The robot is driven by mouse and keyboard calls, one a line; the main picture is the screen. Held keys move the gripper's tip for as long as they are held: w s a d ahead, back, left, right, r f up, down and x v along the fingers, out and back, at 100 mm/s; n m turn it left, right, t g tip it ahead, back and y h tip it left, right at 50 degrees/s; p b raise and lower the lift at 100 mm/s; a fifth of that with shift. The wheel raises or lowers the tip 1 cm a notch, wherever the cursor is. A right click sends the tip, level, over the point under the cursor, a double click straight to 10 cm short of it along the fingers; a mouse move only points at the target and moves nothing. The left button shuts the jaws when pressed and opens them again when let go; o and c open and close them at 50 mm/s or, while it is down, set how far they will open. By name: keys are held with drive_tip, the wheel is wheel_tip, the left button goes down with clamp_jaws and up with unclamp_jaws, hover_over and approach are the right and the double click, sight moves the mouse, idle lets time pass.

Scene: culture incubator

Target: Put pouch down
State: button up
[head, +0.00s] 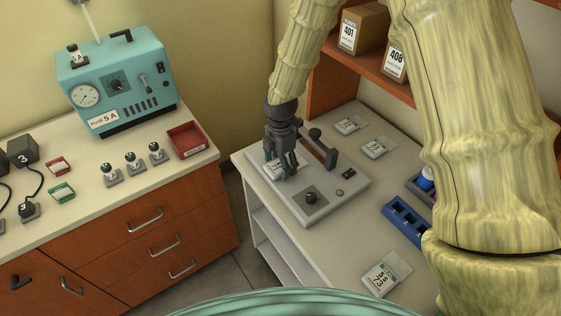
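My gripper (284,170) points down over the grey bench device (330,200), which has a black knob and a raised lever with a dark handle. A small pale pouch with a white label and a green mark (271,169) shows at the fingertips, over the left end of the device. The fingers partly cover it. I cannot tell whether they grip it or whether it rests on the device. Other clear pouches with white labels lie flat on the bench: two behind the device (348,125) (378,147) and a larger one at the front (388,272).
A blue rack (405,221) stands on the right of the bench, partly behind my arm. Boxes marked 401 (347,38) and 408 (396,62) sit on the orange shelf. The left counter holds a teal machine (115,78), a red tray (187,139) and several small items.

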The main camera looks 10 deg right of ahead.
idle(0.3)
wheel_tip(320, 180, up, 12)
drive_tip(key=b, duration=0.3)
drive_tip(key=shift+r, duration=0.2)
idle(0.3)
idle(0.5)
